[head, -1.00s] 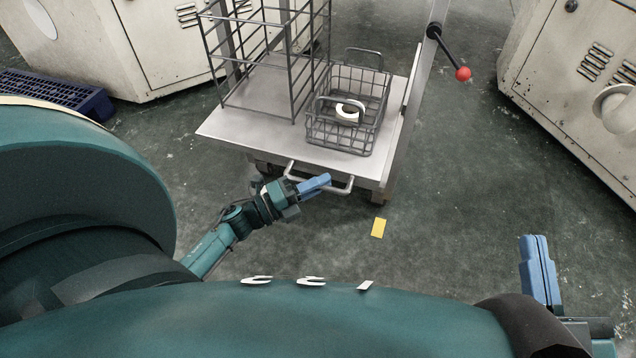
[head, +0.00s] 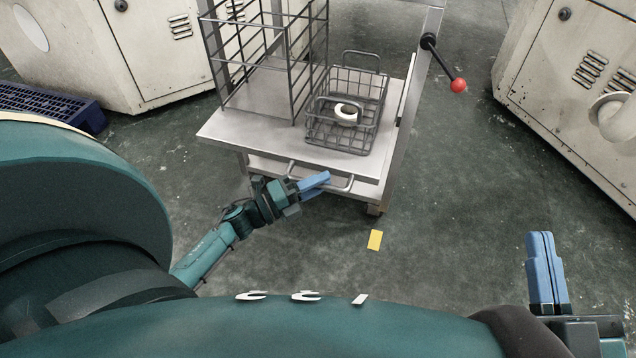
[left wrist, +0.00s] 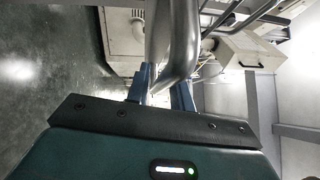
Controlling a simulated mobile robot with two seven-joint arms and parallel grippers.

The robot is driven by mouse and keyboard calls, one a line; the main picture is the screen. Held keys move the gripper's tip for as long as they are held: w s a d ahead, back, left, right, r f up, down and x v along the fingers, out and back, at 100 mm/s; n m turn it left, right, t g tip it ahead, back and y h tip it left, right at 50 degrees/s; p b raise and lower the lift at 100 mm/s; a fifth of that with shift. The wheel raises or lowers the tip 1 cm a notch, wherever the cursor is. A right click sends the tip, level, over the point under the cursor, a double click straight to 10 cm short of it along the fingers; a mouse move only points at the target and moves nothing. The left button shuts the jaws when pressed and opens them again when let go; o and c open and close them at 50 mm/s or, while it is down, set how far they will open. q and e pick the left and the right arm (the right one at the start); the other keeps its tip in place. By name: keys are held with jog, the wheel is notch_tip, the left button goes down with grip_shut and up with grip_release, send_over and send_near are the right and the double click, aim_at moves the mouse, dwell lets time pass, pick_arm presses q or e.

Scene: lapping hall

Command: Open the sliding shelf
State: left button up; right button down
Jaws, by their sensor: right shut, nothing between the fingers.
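The sliding shelf (head: 235,131) is a flat metal plate carried in an upright trolley frame, with its front edge towards me. A bent tubular handle (head: 343,186) is fixed along its front; the tube shows close up in the left wrist view (left wrist: 172,45). My left gripper (head: 318,182) is at the handle, with its blue fingers on either side of the tube, shut on it. The fingers partly hide the handle in the head view. My right gripper (head: 543,262) is shut and empty at the lower right, away from the trolley.
A wire rack (head: 267,60) and a wire basket (head: 345,100) holding a white ring (head: 346,113) stand on the shelf. A red-knobbed lever (head: 457,86) sticks out right of the frame. Machine cabinets stand left and right. The floor around the yellow card (head: 375,240) is clear.

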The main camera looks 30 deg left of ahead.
pick_arm(q)
jog(key=shift+o, duration=0.9)
pick_arm(e)
jog(key=shift+s+f, duration=0.15)
jog(key=shift+f, duration=0.1)
pick_arm(q)
jog(key=p+v, duration=0.2)
jog(key=v, duration=1.1)
pick_arm(e)
jog(key=shift+s+f+m+g+h, duration=0.2)
jog(key=shift+f+m+g+h, duration=0.1)
jog(key=shift+f+m+h, duration=0.25)
jog(key=shift+r+n, duration=0.1)
jog(key=shift+n, duration=0.15)
